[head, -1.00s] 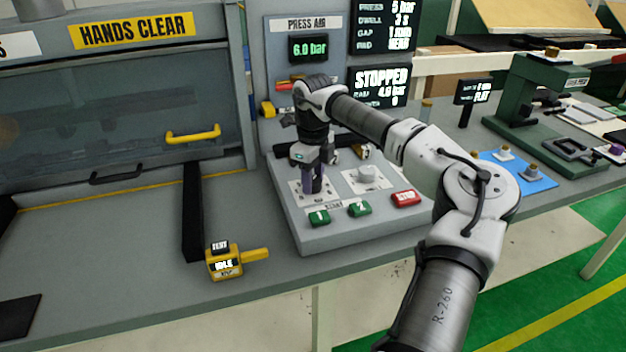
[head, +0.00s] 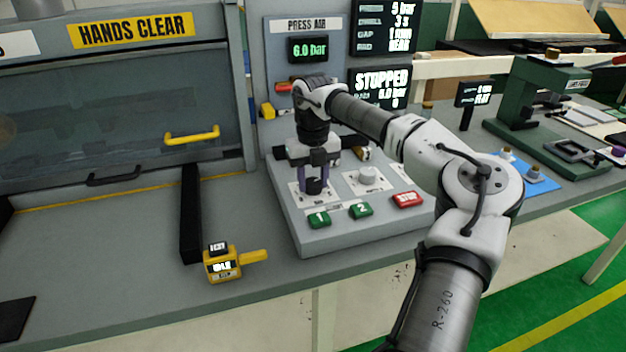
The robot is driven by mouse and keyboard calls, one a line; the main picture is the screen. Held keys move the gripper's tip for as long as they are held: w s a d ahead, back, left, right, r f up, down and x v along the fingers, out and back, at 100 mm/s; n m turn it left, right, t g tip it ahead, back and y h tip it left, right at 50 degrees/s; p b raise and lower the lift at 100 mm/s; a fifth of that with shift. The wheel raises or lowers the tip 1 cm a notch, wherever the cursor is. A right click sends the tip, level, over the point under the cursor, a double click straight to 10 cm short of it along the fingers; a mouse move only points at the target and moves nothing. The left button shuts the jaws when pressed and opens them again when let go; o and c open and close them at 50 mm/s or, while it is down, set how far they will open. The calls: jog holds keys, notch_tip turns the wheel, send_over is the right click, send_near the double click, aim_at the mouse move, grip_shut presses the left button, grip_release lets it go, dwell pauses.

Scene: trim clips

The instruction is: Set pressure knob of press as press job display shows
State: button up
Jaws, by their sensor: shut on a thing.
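My gripper (head: 314,184) points down at the control panel (head: 345,228) of the press. Its purple fingers are shut on the dark pressure knob (head: 314,187) at the panel's left plate, hiding much of it and its scale. The press job display (head: 388,26) at the top reads 5 bar in its press row and 3 s for dwell; the lower rows are small. Below it, the status display (head: 379,88) reads STOPPED with what looks like 6.0 bar. The press air display (head: 308,49) reads 6.0 bar.
Green buttons 1 (head: 319,219) and 2 (head: 361,209) and a red stop button (head: 407,199) line the panel front. A yellow device (head: 222,265) lies left on the bench. The guard (head: 110,110) is at left.

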aim_at(313, 182)
dwell(0.3)
jog(key=o, duration=1)
notch_tip(313, 182, up, 14)
jog(key=shift+f+b, duration=0.1)
jog(key=shift+b, duration=0.55)
jog(key=shift+s, duration=0.1)
